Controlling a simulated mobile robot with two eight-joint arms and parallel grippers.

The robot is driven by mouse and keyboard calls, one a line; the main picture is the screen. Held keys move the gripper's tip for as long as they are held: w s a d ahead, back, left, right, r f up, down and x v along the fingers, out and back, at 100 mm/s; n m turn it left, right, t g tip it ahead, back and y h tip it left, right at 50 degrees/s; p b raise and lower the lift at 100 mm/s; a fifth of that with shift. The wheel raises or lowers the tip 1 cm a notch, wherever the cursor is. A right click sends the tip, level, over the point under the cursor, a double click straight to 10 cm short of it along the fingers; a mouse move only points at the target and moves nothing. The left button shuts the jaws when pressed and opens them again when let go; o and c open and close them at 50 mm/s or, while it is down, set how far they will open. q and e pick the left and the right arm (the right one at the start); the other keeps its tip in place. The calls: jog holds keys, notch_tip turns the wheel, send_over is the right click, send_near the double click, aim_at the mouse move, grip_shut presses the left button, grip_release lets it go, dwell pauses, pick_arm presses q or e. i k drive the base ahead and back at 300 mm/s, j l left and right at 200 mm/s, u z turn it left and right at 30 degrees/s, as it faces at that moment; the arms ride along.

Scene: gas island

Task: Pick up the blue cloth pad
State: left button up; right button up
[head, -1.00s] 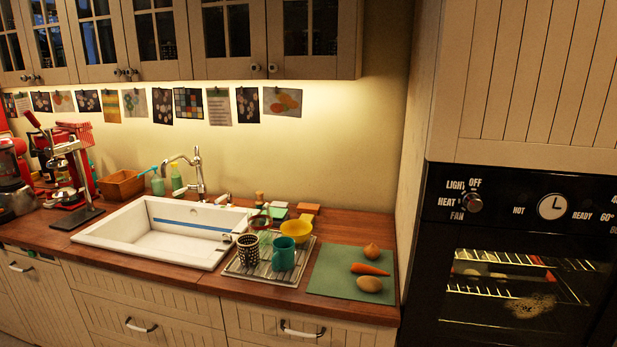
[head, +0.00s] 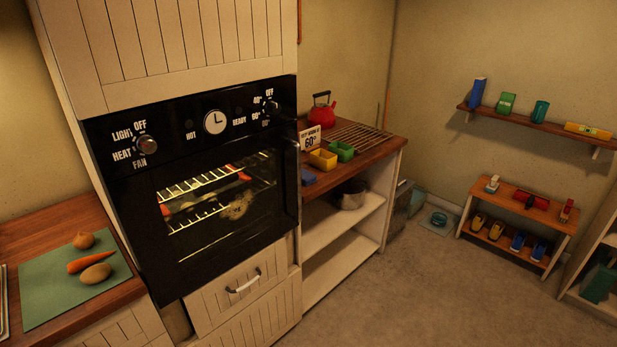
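A small flat blue item (head: 308,178), which looks like the blue cloth pad, lies on the wooden counter (head: 372,150) just right of the oven. It is small in the head view and the oven's edge partly hides it. Neither of my grippers is in view.
Yellow (head: 323,159) and green (head: 342,151) containers, a small "60°" sign (head: 310,138), a wire rack (head: 358,136) and a red kettle (head: 321,111) share that counter. The oven (head: 200,185) stands left of it. A low shoe bench (head: 515,225) is at right. The floor (head: 420,290) between is clear.

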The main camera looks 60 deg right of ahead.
aim_at(307, 179)
jog(key=z, duration=1.85)
jog(key=i+l+u, duration=0.15)
jog(key=i+l, duration=0.2)
jog(key=i+l+u, duration=0.1)
jog(key=i+l, duration=0.25)
jog(key=i+l+u, duration=0.15)
jog(key=i+l, duration=0.2)
jog(key=i+l+u, duration=0.15)
jog(key=i+l, duration=0.15)
jog(key=l, duration=0.2)
jog(key=i+l+u, duration=0.1)
jog(key=i+l, duration=0.2)
jog(key=l, duration=0.15)
jog(key=i+l+u, duration=0.15)
jog(key=i+l, duration=0.15)
jog(key=l, duration=0.2)
jog(key=i+l+u, duration=0.1)
jog(key=l, duration=0.45)
jog(key=i+l+u, duration=0.15)
jog(key=i+l, duration=0.2)
jog(key=l, duration=0.2)
